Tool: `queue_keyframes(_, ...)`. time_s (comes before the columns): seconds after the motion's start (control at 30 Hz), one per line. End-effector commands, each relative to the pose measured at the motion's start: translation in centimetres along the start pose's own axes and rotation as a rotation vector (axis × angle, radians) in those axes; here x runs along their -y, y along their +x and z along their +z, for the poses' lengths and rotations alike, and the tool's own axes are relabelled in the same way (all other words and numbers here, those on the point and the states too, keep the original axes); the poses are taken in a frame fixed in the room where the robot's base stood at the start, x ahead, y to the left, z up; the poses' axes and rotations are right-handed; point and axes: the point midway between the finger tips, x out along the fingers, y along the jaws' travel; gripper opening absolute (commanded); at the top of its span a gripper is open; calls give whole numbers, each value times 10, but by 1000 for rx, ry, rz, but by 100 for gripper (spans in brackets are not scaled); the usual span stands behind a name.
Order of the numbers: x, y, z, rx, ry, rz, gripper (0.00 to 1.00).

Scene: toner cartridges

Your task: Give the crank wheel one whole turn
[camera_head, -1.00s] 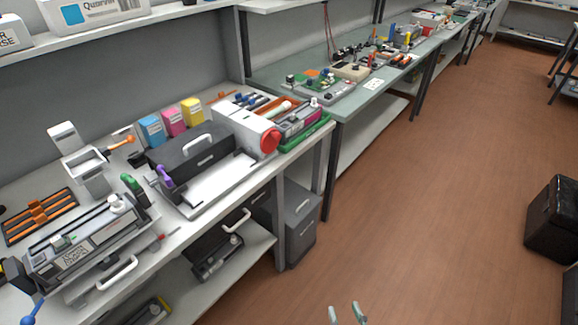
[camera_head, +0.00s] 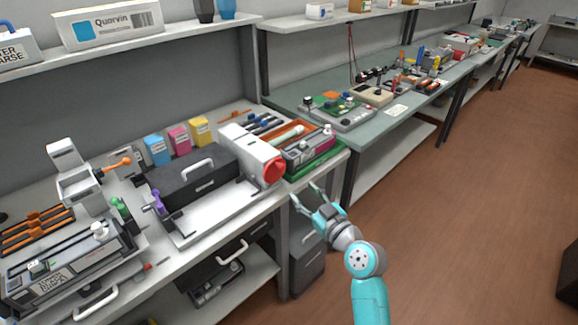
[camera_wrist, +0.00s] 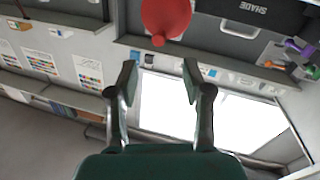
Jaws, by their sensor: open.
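The red crank wheel (camera_head: 274,170) sits on the right end of a white box-shaped housing (camera_head: 250,150) on the near bench. A small knob sticks out from the wheel's rim in the wrist view, where the red wheel (camera_wrist: 166,16) is at the top centre. My gripper (camera_head: 304,194) is open and empty, just in front of the bench edge, to the right of and below the wheel. In the wrist view the two fingers (camera_wrist: 159,78) stand apart, with the wheel beyond their tips and not touching them.
A green tray (camera_head: 318,164) with a cartridge lies right of the wheel. A black unit with a white handle (camera_head: 190,180) stands left of the housing. Coloured boxes (camera_head: 178,138) stand behind. The bench edge is close to my gripper; open floor (camera_head: 450,210) lies right.

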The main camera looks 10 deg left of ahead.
Motion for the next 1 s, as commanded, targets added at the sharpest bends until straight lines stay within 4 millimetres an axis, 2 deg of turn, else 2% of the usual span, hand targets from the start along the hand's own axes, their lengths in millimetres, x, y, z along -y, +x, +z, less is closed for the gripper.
queue_keyframes(0.1, -1, 7, -8, -9, -8, -12, 50)
queue_keyframes(0.27, 0, 21, -8, -9, -8, -14, 50)
queue_keyframes(0.7, 0, 94, -9, -9, -8, -12, 50)
queue_keyframes(1.0, 1, 113, -8, -9, -8, -11, 50)
